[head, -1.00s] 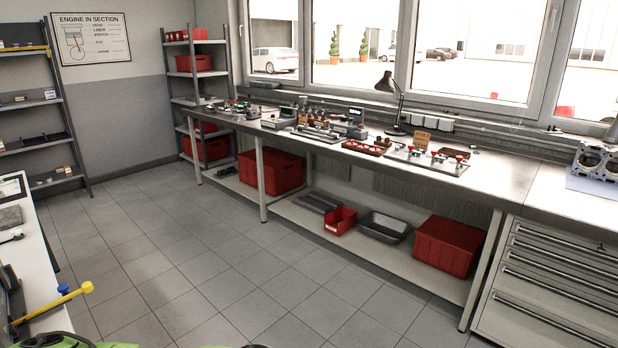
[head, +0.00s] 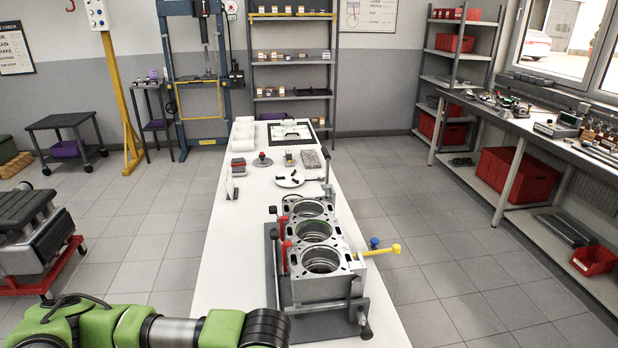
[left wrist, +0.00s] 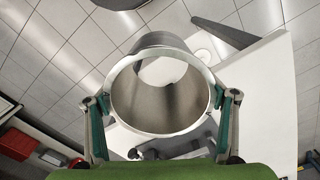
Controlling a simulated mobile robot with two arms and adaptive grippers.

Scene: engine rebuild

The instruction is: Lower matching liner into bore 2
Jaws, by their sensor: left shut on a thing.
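The silver engine block (head: 325,290) stands upright on the white table in the head view, with three round bores in a row. The middle bore (head: 315,230) looks empty, with ridged rings on its wall. My left arm reaches in from the lower left, its dark wrist end left of the block's near end. In the left wrist view my left gripper (left wrist: 160,98) is shut on a grey metal cylinder liner (left wrist: 142,105), a finger on each side. I look through the liner's open end. The liner and fingers do not show in the head view. My right gripper is not in view.
The white table (head: 225,255) holds a white round plate (head: 290,179) and small parts beyond the block. A yellow-handled tool (head: 385,250) sticks out right of the block. Red-tipped clamps (head: 284,246) stand along its left side.

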